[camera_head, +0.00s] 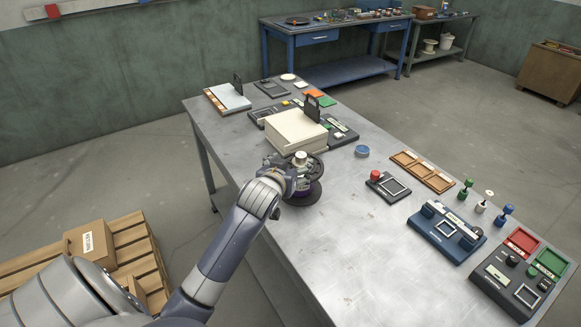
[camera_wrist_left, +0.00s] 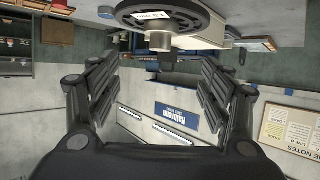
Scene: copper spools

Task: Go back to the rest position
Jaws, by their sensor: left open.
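My left arm reaches in from the lower left over the grey workbench (camera_head: 240,150). Its gripper (camera_head: 293,178) is at a dark spool (camera_head: 302,198) standing in front of a cream box (camera_head: 295,129), and hides part of the spool. In the left wrist view the gripper (camera_wrist_left: 155,95) has its two fingers spread wide, with nothing between them. A dark spool flange with a white label (camera_wrist_left: 152,16) shows at the top of that view, beyond the fingertips. Whether the fingers touch the spool cannot be told. My right gripper is not in view.
Right of the spool are a blue round piece (camera_head: 362,151), a pad with a red knob (camera_head: 388,186), a wooden tray (camera_head: 422,171) and a blue stamp station (camera_head: 447,232). The bench's near middle is clear. Cartons on a pallet (camera_head: 91,243) stand lower left.

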